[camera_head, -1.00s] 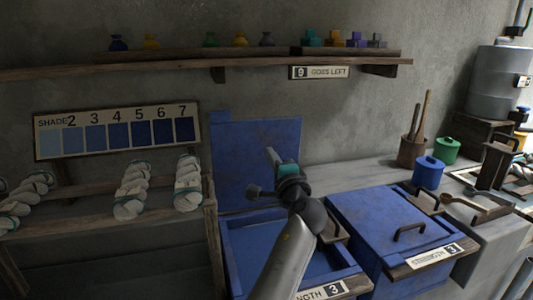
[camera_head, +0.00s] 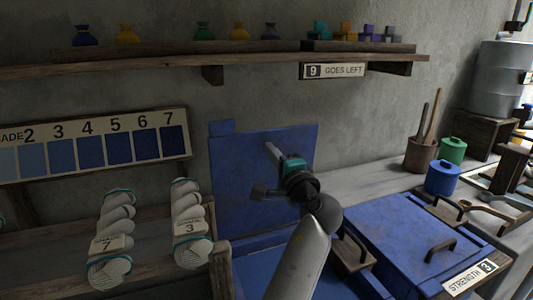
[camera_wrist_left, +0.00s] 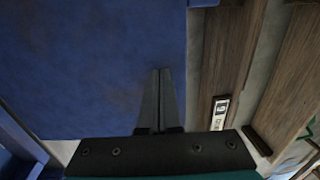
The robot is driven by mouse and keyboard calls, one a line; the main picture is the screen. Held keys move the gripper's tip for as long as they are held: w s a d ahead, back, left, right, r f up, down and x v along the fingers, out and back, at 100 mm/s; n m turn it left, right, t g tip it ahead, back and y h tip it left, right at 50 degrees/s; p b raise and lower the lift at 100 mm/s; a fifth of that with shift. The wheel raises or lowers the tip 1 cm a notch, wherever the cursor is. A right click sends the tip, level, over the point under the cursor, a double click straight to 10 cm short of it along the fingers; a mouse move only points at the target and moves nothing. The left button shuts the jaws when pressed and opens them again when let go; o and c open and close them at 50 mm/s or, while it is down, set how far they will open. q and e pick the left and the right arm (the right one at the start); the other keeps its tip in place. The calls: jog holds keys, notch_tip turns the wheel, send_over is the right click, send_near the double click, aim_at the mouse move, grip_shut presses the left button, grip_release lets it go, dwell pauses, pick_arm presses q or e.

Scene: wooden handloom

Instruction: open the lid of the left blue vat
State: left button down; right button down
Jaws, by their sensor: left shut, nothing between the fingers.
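The left blue vat (camera_head: 240,271) has its lid (camera_head: 242,190) raised upright, leaning back near the wall behind the vat. The vat's open inside shows partly below it, and my arm hides some of it. My left gripper (camera_head: 270,150) is in front of the raised lid, its fingers pointing up and left. In the left wrist view the fingers (camera_wrist_left: 161,72) are shut with nothing between them, and the blue lid (camera_wrist_left: 90,70) fills the left side. I cannot tell whether the fingertips touch the lid. My right gripper is not in view.
The right blue vat (camera_head: 400,235) is closed, with a dark handle on its lid. Skein racks stand left. Blue (camera_head: 443,178) and green (camera_head: 452,150) pots stand right.

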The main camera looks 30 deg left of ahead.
pick_arm(q)
jog(key=shift+w+a+r, duration=0.1)
jog(key=shift+w+a, duration=0.05)
jog(key=shift+w, duration=0.05)
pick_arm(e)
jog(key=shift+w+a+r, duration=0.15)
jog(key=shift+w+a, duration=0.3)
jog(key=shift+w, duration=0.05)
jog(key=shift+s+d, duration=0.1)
